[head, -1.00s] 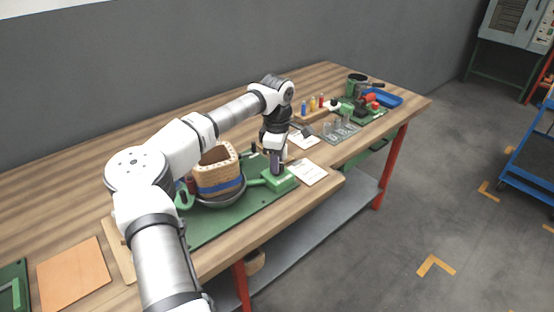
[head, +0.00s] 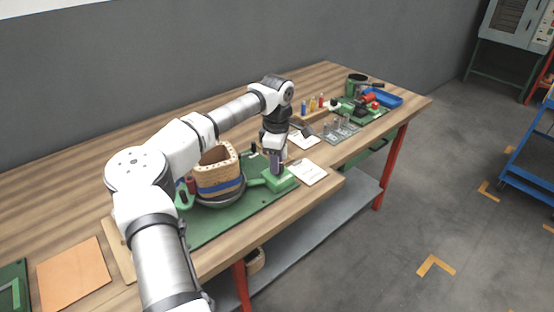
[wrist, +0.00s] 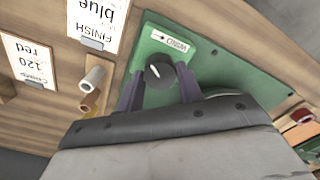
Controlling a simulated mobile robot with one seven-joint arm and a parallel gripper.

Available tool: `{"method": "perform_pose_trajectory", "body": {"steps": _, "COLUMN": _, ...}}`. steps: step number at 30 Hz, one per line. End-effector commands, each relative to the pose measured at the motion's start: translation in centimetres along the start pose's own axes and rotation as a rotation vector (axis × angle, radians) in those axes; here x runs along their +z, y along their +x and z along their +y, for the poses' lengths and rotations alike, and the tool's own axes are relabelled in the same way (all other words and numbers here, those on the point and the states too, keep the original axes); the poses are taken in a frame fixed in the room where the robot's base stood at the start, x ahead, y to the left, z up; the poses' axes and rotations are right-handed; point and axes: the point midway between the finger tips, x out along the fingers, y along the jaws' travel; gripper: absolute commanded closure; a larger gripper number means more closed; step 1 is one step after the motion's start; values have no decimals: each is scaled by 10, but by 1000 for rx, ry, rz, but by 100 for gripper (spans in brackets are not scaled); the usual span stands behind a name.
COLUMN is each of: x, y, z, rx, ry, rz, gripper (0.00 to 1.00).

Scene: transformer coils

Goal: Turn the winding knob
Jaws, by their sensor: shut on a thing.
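The winding knob (wrist: 160,70) is a round black knob with a white pointer mark. It sits on a green box (wrist: 150,40) with an upside-down "WIND" label (wrist: 170,40). My gripper (wrist: 160,76) points down, its two purple fingers on either side of the knob and shut on it. In the head view my gripper (head: 277,163) stands over the green box (head: 280,180), and the knob is hidden. Left of the box, the coil (head: 218,172), tan with a blue band, sits on a round grey turntable (head: 222,198) on a green base plate (head: 215,230).
White cards (head: 308,171) lie beside the box; in the wrist view one reads "FINISH blue" (wrist: 97,20) and another "120 red" (wrist: 32,65). A metal rack (head: 341,130), a blue tray (head: 383,97) and coloured spools (head: 312,104) stand farther along. The bench's front edge is close to the box.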

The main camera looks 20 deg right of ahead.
Motion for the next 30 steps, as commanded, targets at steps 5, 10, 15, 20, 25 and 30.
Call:
{"method": "perform_pose_trajectory", "body": {"steps": 5, "x": -1, "y": -2, "z": 1, "rx": 5, "ry": 0, "rz": 1, "gripper": 86}}
{"method": "perform_pose_trajectory", "body": {"steps": 10, "x": 0, "y": -2, "z": 1, "rx": 5, "ry": 0, "rz": 1, "gripper": 86}}
{"method": "perform_pose_trajectory", "body": {"steps": 15, "x": -1, "y": -2, "z": 1, "rx": 5, "ry": -1, "rz": 1, "gripper": 86}}
{"method": "perform_pose_trajectory", "body": {"steps": 20, "x": 0, "y": -2, "z": 1, "rx": 5, "ry": 0, "rz": 1, "gripper": 53}}
{"method": "perform_pose_trajectory", "body": {"steps": 25, "x": 0, "y": -1, "z": 0, "rx": 3, "ry": 0, "rz": 0, "gripper": 42}}
{"method": "perform_pose_trajectory", "body": {"steps": 30, "x": 0, "y": -1, "z": 0, "rx": 1, "ry": 0, "rz": 0, "gripper": 42}}
